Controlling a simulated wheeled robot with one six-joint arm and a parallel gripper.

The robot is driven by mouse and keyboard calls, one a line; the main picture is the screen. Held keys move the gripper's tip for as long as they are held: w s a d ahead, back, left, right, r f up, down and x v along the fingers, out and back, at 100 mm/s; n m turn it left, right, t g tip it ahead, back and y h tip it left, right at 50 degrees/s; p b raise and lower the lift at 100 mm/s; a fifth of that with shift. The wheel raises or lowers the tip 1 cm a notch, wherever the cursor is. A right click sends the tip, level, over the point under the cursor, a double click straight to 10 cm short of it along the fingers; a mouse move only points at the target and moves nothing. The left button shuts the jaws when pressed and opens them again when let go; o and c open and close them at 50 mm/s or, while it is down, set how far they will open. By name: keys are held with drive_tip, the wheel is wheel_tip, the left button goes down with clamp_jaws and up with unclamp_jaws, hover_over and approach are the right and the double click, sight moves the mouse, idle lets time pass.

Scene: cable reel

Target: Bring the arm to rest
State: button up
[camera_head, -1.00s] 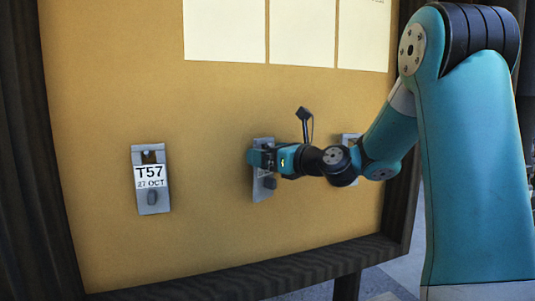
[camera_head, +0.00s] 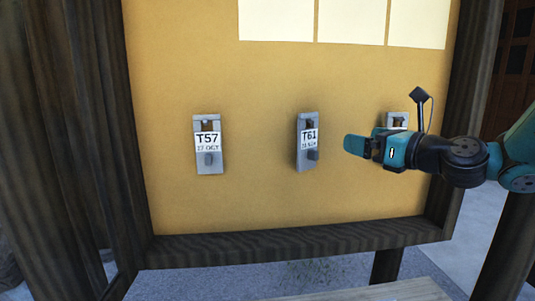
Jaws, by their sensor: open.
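My gripper (camera_head: 362,145) is at the right of the head view, in front of the yellow board (camera_head: 255,200). It points left and its jaws are open, with nothing seen between them. It is apart from the middle grey holder (camera_head: 307,164), which carries a white tag reading T61 (camera_head: 309,137). A third holder (camera_head: 397,119) at the right is mostly hidden behind my gripper.
The board has a dark wooden frame (camera_head: 300,245) with a post below it. Blank pale sheets (camera_head: 353,20) hang along the top. A light wooden surface (camera_head: 390,291) shows at the bottom.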

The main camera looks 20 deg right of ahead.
drive_tip(key=s+a+f+n+g+y+b, duration=0.1)
drive_tip(key=s+a+f+n+g+b, duration=0.35)
drive_tip(key=a+f+n, duration=0.45)
drive_tip(key=s+a+f+n+g+y+b, duration=0.25)
drive_tip(key=s+a+f+n+g, duration=0.3)
drive_tip(key=a+n, duration=0.6)
drive_tip(key=s+f+n+g+h+b, duration=0.2)
drive_tip(key=s+f+n+g+b, duration=0.1)
drive_tip(key=s+f+n, duration=0.2)
drive_tip(key=s+a+f+n+g+h+b, duration=0.1)
drive_tip(key=s+f+n+g+h+b, duration=0.2)
drive_tip(key=s+f+n, duration=0.3)
drive_tip(key=s+n, duration=0.4)
drive_tip(key=n, duration=0.3)
drive_tip(key=shift+f+g+h+b, duration=0.3)
drive_tip(key=shift+g+h, duration=0.05)
drive_tip(key=shift+g, duration=0.05)
drive_tip(key=shift+a, duration=0.1)
